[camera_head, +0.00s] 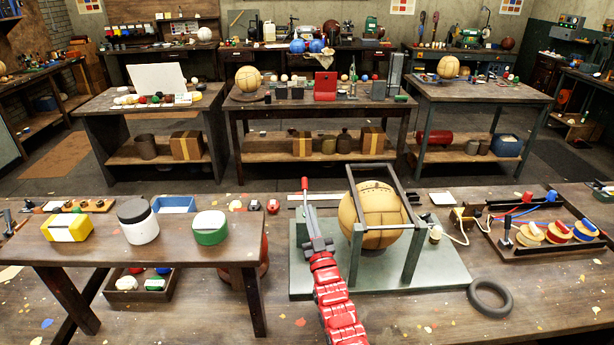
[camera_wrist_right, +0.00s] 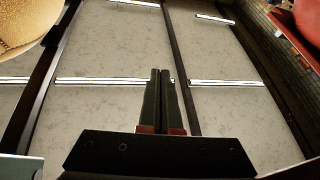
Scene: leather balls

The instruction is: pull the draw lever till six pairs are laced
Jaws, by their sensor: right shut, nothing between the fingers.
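A tan leather ball (camera_head: 372,218) sits inside a dark metal frame (camera_head: 412,245) on a grey-green base plate (camera_head: 440,268). A thin upright piece with a red tip (camera_head: 305,184), which looks like the draw lever, stands left of the ball. My right gripper (camera_head: 311,217), on a red arm, is just below the red tip, left of the ball; whether it touches the lever I cannot tell. In the right wrist view its dark fingers (camera_wrist_right: 162,88) are shut and empty, with part of the ball (camera_wrist_right: 22,25) at upper left. The lacing is too small to count. My left gripper is not in view.
A low bench (camera_head: 170,254) with a yellow-and-white box (camera_head: 66,228), a white jar (camera_head: 138,222) and a green-and-white tub (camera_head: 209,229) stands at left. A black ring (camera_head: 490,297) and a tray of spools (camera_head: 519,254) lie at right.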

